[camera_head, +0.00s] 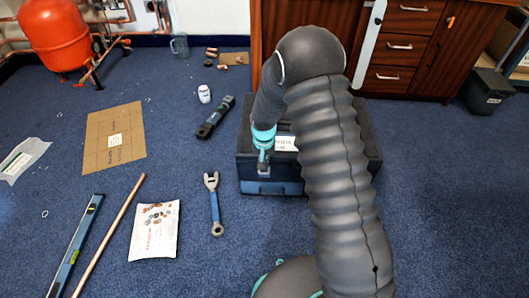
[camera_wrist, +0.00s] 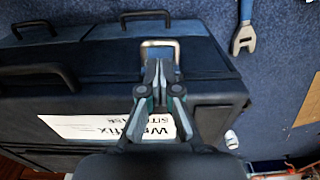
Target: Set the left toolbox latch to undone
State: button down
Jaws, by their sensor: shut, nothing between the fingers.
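The dark blue-black toolbox (camera_head: 290,172) stands on the carpet in front of the cabinet, partly hidden by my arm. It fills much of the wrist view (camera_wrist: 215,105), with a white label on it. A pale metal latch loop (camera_wrist: 158,43) shows there on the toolbox side nearer the spanner, which is the left side in the head view. My gripper (camera_wrist: 158,66) is shut and empty, its fingertips at the lower part of this loop. Whether they touch it I cannot tell. In the head view my gripper (camera_head: 262,168) is at the toolbox's left front; the other latch is not visible.
A blue spanner (camera_head: 213,205) lies left of the toolbox, with a white packet (camera_head: 155,230) further left. A dark tool (camera_head: 215,117) and white bottle (camera_head: 204,94) lie behind left. Dark handles (camera_wrist: 42,72) stick out from the toolbox.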

jog(key=shift+s+f, duration=0.45)
jog(key=shift+f, duration=0.25)
jog(key=shift+s+f+b, duration=0.2)
jog(key=shift+s+b, duration=0.15)
jog(key=shift+s, duration=0.15)
jog(key=shift+s+f+b, duration=0.2)
jog(key=shift+s+b, duration=0.15)
jog(key=shift+s, duration=0.1)
jog(key=s+f+b, duration=0.5)
jog(key=f+b, duration=0.3)
jog(key=shift+s+a+f, duration=0.15)
jog(key=shift+s+f, duration=0.15)
dwell(0.4)
jog(key=shift+f, duration=0.1)
dwell(0.6)
